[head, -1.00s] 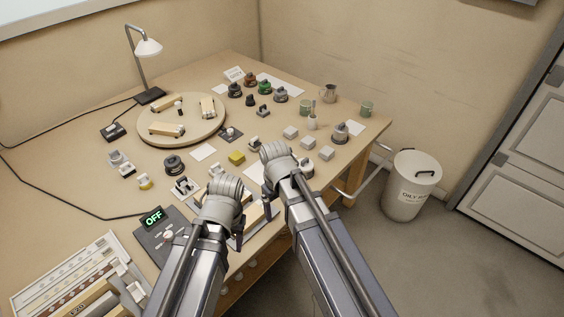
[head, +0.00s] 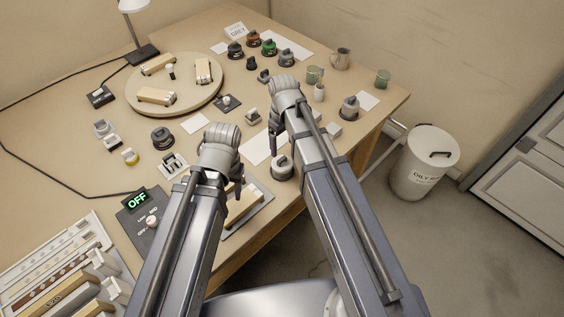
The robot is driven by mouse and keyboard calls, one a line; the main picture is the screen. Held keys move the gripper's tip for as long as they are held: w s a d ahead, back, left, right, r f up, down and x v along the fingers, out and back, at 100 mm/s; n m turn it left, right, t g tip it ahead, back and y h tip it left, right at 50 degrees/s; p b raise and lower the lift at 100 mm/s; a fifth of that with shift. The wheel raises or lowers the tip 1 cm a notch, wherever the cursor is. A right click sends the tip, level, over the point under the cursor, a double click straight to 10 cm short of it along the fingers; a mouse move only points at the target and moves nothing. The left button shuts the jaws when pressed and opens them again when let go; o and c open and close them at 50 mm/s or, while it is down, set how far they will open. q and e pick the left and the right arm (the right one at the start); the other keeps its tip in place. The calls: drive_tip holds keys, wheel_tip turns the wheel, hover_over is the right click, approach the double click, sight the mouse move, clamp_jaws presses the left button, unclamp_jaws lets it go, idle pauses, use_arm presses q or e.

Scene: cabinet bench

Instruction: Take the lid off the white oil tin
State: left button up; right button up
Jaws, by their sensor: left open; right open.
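I cannot tell which is the white oil tin; both look covered. My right gripper (head: 273,142) is open above the middle of the bench, behind and above the nearer tin. My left gripper (head: 236,194) is open over the front edge, left of the nearer tin. Neither appears to touch a tin. My arms hide part of the bench.
A round board (head: 175,97) with wooden blocks lies at the back left. Several dark, brown and green lidded pots (head: 268,47) stand at the back. A panel (head: 150,222) reads OFF. A white bin (head: 423,168) with lettering stands on the floor at the right.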

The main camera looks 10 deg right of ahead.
sight(282, 159)
use_arm(q)
drive_tip(key=shift+f+b, duration=3.15)
drive_tip(key=shift+f, duration=0.3)
use_arm(e)
drive_tip(key=shift+s+a+f, duration=0.1)
drive_tip(key=shift+f, duration=1.65)
drive_tip(key=shift+s+a+f, duration=0.1)
drive_tip(key=shift+f, duration=1.65)
use_arm(q)
drive_tip(key=shift+r, duration=0.1)
use_arm(e)
drive_tip(key=shift+r, duration=0.1)
drive_tip(key=shift+c, duration=0.2)
clamp_jaws()
